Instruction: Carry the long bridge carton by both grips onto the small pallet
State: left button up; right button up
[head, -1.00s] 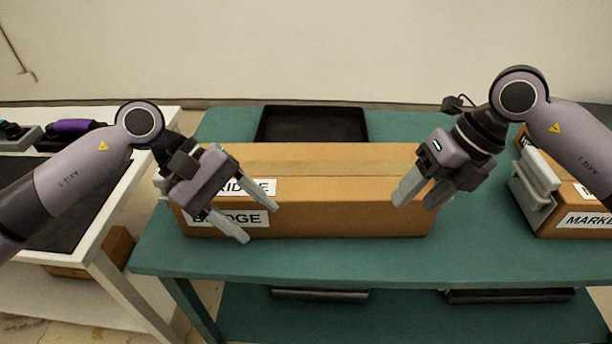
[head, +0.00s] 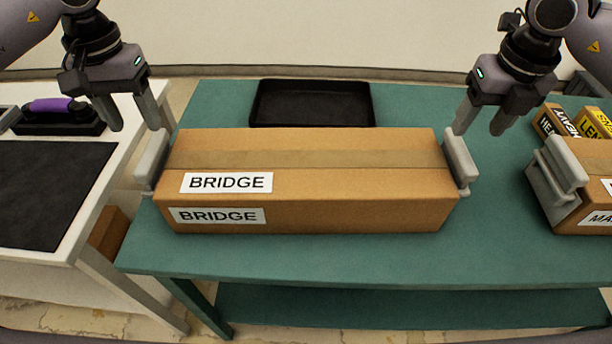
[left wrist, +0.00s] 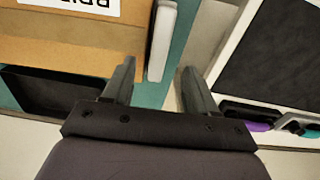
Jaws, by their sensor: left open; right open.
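The long bridge carton (head: 340,211) is brown with two BRIDGE labels and lies flat on the green table. It has a pale grip on its left end (head: 149,160) and another on its right end (head: 460,160). My left gripper (head: 135,127) is open and empty near and above the left grip. In the left wrist view, that grip (left wrist: 161,42) shows between the fingers (left wrist: 156,66) without visible contact. My right gripper (head: 478,131) is open and empty above the right grip. I cannot clearly make out a pallet.
A black tray (head: 258,118) lies behind the carton. A second carton with a grip (head: 560,175) and small boxes (head: 561,122) stand to the right. A white table (head: 72,262) at left holds a dark mat (head: 45,190) and a purple-topped item (head: 52,104).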

aim_at(150, 149)
pick_arm(q)
notch_tip(150, 149, down, 7)
jog(key=shift+r, duration=0.2)
pick_arm(e)
jog(key=f, duration=0.4)
jog(key=w+f, duration=0.1)
jog(key=f, duration=0.1)
jog(key=shift+f, duration=0.25)
pick_arm(q)
grip_shut()
pick_arm(e)
grip_shut()
pick_arm(q)
jog(key=shift+w+r, duration=0.1)
jog(key=shift+r, duration=0.05)
pick_arm(e)
jog(key=shift+w+r, duration=0.1)
